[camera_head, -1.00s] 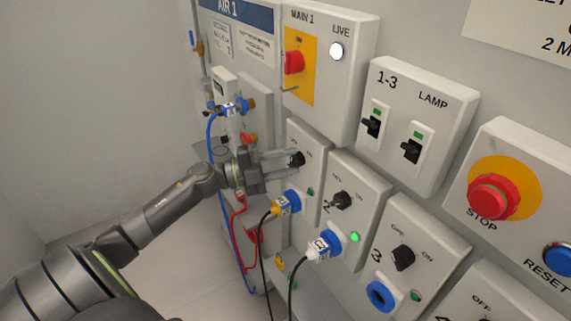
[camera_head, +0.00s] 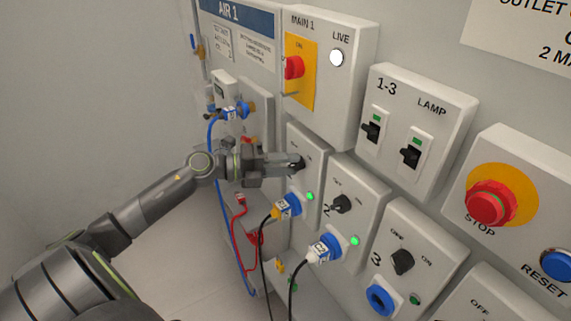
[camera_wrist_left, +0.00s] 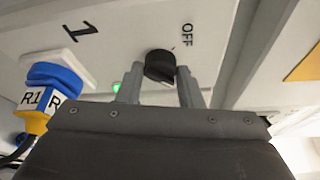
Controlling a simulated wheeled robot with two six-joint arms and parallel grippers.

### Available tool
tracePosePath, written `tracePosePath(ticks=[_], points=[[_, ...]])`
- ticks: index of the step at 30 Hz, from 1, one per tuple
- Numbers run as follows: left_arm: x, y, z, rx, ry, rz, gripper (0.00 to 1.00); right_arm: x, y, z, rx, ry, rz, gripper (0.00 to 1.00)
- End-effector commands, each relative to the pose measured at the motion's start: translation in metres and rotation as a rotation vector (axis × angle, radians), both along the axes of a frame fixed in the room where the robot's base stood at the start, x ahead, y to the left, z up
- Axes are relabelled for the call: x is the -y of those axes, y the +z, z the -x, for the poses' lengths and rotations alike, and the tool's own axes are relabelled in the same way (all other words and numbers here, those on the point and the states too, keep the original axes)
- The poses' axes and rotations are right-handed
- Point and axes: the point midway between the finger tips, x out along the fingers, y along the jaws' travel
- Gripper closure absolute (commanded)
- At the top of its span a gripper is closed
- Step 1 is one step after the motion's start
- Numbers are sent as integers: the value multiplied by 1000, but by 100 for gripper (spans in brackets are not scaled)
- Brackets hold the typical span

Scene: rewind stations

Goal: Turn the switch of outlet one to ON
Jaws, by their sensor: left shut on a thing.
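The switch of outlet one is a black rotary knob (camera_wrist_left: 160,66) on a light grey box (camera_head: 312,150) marked 1. The left wrist view shows the word OFF beside it; the ON mark is hidden there. My left gripper (camera_head: 290,164) is shut on the knob, with one finger on each side of it in the left wrist view (camera_wrist_left: 159,75). Which way the knob points is hard to tell. The small lamp (camera_head: 309,196) of outlet one glows green. A blue and yellow plug (camera_head: 287,207) sits in its socket. My right gripper is out of view.
Outlet two (camera_head: 368,188), with a lit green lamp and a white and blue plug (camera_head: 324,249), stands close on the right. Outlet three (camera_head: 428,240) has an empty blue socket and a dark lamp. The main switch box (camera_head: 351,60) is above. Cables hang below the plugs.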

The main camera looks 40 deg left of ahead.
Motion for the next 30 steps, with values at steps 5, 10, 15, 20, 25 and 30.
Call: tracePosePath(ticks=[5,10,15,20,25,30], points=[[0,-2,1,0,-2,-8,90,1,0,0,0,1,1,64],[0,-2,1,0,-2,-8,90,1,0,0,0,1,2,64],[0,-2,1,0,-2,-7,47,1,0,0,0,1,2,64],[0,-1,0,1,-1,-5,46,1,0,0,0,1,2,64],[-1,-1,1,1,-1,-5,46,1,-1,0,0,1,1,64],[-8,-2,8,1,0,-8,46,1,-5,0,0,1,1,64]])
